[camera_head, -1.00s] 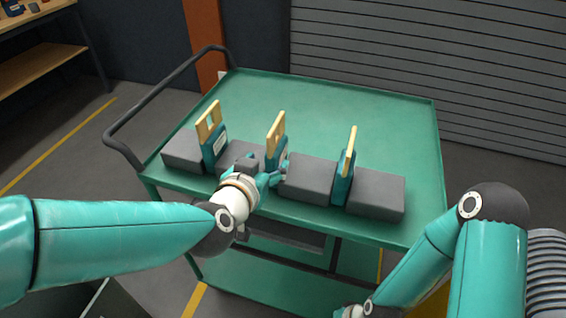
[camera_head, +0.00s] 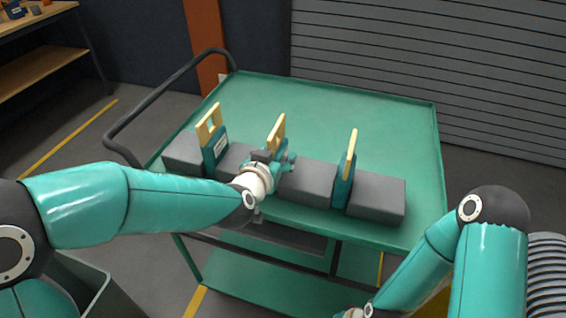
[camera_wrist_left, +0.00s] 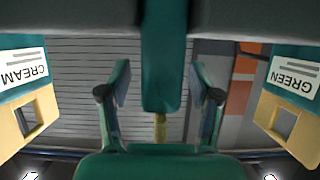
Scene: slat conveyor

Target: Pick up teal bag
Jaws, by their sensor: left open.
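Three teal bags with cream-yellow handles stand upright between grey blocks on a green cart. The left bag (camera_head: 214,152), with a white label, and the right bag (camera_head: 343,184) stand clear of my gripper. The middle bag shows its handle (camera_head: 276,132); my left gripper (camera_head: 281,162) hides most of its body. In the left wrist view, my left gripper (camera_wrist_left: 160,82) is open, one finger on each side of the middle bag's narrow teal body (camera_wrist_left: 163,55). Neither finger visibly touches it. Side bags there read CREAM (camera_wrist_left: 22,72) and GREEN (camera_wrist_left: 293,77).
Grey blocks (camera_head: 376,198) flank the bags in a row along the near side of the green cart (camera_head: 330,110). The cart's far part is bare. A black handle rail (camera_head: 150,100) rises at the cart's left end. A wooden shelf (camera_head: 40,70) stands far left.

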